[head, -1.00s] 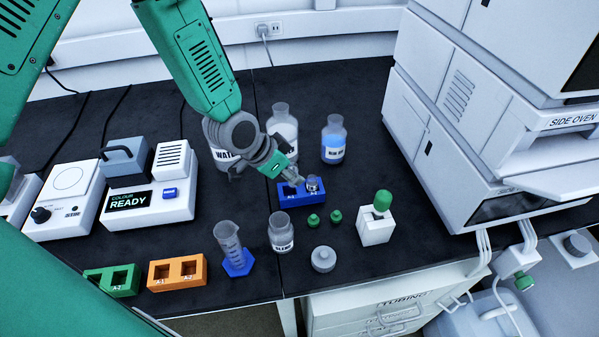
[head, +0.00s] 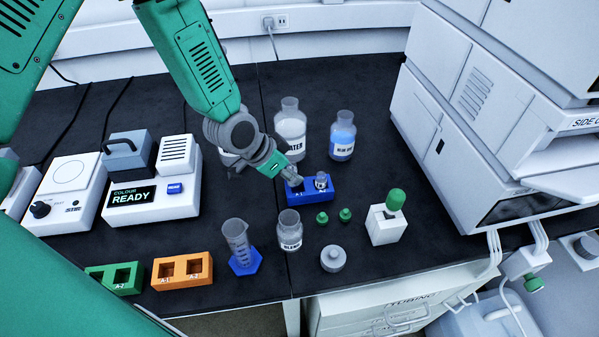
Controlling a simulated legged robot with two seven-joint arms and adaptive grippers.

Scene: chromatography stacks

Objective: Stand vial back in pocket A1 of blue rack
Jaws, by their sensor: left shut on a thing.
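The blue rack (head: 314,194) stands on the dark bench near the middle, with pocket A-1 at its left and A-2 at its right. A small clear vial with a grey top (head: 321,180) stands in A-2. My left gripper (head: 294,180) is at the rack's left end, right over pocket A-1, and is shut. The vial in its fingers is mostly hidden; I cannot tell how deep it sits in the pocket. My right gripper is out of view.
Several bottles stand behind the rack, including a blue-liquid bottle (head: 343,138). A glass bottle (head: 290,232), green caps (head: 322,217) and a white block (head: 386,227) are in front. Orange (head: 182,284) and green (head: 103,290) racks are at front left.

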